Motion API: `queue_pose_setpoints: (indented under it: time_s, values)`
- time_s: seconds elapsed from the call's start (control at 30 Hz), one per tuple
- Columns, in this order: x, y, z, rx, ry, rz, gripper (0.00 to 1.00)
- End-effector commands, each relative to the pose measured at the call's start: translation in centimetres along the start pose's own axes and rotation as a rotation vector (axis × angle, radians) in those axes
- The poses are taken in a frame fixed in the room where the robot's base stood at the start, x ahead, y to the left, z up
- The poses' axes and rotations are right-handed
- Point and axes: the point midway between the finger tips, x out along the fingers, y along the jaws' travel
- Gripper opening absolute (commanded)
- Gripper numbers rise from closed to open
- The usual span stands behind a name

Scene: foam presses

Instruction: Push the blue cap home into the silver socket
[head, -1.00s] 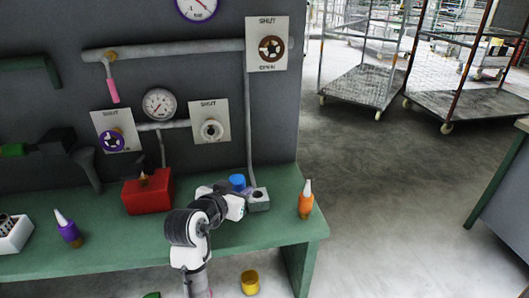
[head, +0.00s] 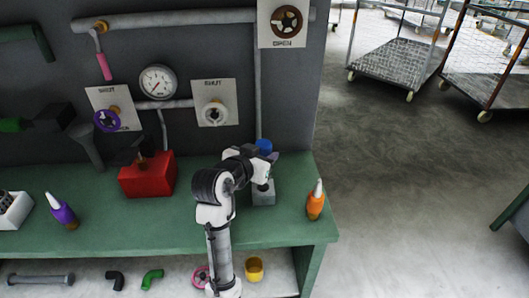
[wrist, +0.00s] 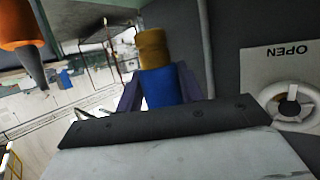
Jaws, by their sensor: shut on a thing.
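The blue cap (head: 264,146) shows just beyond my gripper (head: 264,164) in the head view. In the wrist view the blue cap (wrist: 160,88) sits between the two fingers of my gripper (wrist: 158,92), which are shut on it. A brass-coloured end (wrist: 152,48) sticks out past the blue part. The silver socket (head: 263,197) is a small grey block on the green bench, below my gripper in the head view. My gripper partly covers its top. The cap appears apart from the socket; its exact height above it I cannot tell.
An orange bottle (head: 315,203) stands right of the socket near the bench end. A red box (head: 148,175) stands to the left. A vertical pipe (head: 258,90) runs down the wall behind the socket. The green bench (head: 120,232) is clear in front.

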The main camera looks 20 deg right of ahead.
Motion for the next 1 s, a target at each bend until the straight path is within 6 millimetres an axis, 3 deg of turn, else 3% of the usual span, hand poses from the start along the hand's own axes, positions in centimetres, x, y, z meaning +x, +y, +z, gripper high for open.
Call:
queue_pose_setpoints:
  time_s: [0.3,1.0]
  values:
    - [-0.3,0.0,0.1,0.005,0.002,0.001,0.08]
    - [1.7,0.0,5.4,0.004,0.002,0.001,0.08]
